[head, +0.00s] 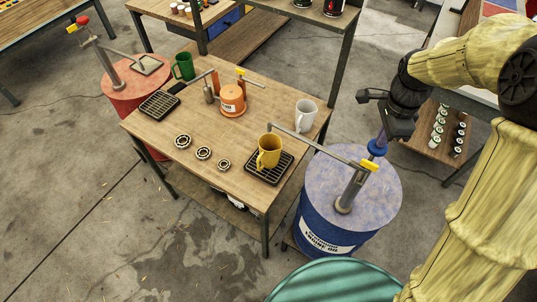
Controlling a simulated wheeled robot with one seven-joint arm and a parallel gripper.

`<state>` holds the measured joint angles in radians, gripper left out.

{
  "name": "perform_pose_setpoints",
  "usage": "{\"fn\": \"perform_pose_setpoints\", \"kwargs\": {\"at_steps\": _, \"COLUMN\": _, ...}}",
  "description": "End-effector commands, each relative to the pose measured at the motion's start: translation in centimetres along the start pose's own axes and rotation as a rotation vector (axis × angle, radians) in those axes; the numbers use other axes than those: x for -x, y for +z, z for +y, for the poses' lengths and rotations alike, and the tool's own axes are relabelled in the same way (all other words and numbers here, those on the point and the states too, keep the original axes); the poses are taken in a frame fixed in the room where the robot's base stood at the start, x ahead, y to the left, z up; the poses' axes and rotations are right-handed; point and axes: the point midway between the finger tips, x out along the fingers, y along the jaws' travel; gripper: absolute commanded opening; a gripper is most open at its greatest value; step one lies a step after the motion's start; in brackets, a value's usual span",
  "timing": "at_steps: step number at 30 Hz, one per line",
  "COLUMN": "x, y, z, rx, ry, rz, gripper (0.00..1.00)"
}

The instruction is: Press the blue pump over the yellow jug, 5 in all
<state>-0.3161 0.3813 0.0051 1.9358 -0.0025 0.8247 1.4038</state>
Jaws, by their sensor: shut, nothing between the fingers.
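The blue drum (322,222) stands right of the table, labelled engine oil. Its pump (352,188) rises from the lid, with a yellow piece (370,165) and a blue knob (377,147) on top. The pump's long spout (315,140) reaches left and ends above the yellow jug (268,152). The jug stands upright on a black drip grate (277,174); its inside is not clear. My gripper (383,134) is shut and empty, pointing down right above the blue knob. Whether it touches the knob I cannot tell.
An orange can (232,100), white mug (306,115), green mug (183,66) and several bearings (203,153) are on the table. A red drum (138,90) with another pump stands far left. A teal drum top (335,282) is at the front.

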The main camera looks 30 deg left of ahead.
Motion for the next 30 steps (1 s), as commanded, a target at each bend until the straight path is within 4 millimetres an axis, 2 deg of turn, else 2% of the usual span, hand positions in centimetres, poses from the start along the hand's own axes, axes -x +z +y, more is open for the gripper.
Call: {"fn": "perform_pose_setpoints", "kwargs": {"at_steps": 30, "x": -3.1, "y": 0.0, "z": 0.1, "rx": 0.000, "ry": 0.003, "rz": -0.001, "gripper": 0.00}}
